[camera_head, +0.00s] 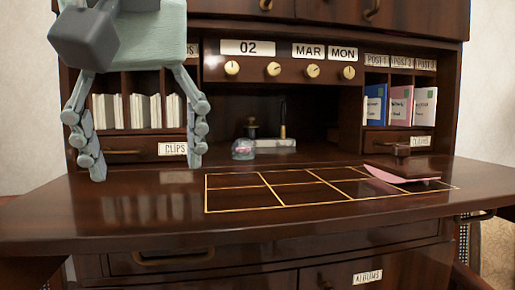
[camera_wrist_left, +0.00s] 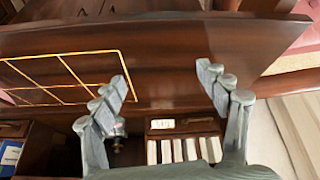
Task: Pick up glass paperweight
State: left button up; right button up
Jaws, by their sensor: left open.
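The glass paperweight (camera_head: 243,149) is a small clear dome with a hint of pink inside. It sits at the back of the desk top, in front of the dark central recess. My left gripper (camera_head: 146,168) hangs fingers down to the left of the paperweight, apart from it. Its two fingers are spread wide with nothing between them. In the left wrist view the open left gripper (camera_wrist_left: 163,78) shows bare desk between its fingertips; a small object beside the left finger is partly hidden and hard to identify. My right gripper is not in view.
Behind the paperweight are a pale block (camera_head: 275,145) and a dark-knobbed item (camera_head: 252,128). A wooden blotter (camera_head: 402,166) lies on pink paper (camera_head: 388,175) at the right. White envelopes (camera_head: 138,111) fill the left slots. The gold-lined grid (camera_head: 300,203) on the desk is mostly clear.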

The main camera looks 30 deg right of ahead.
aim_at(242, 149)
jog(key=i+l, duration=0.1)
jog(key=l, duration=0.3)
jog(key=i+l, duration=0.1)
jog(key=l, duration=0.35)
jog(key=i+l, duration=0.15)
jog(key=l, duration=0.25)
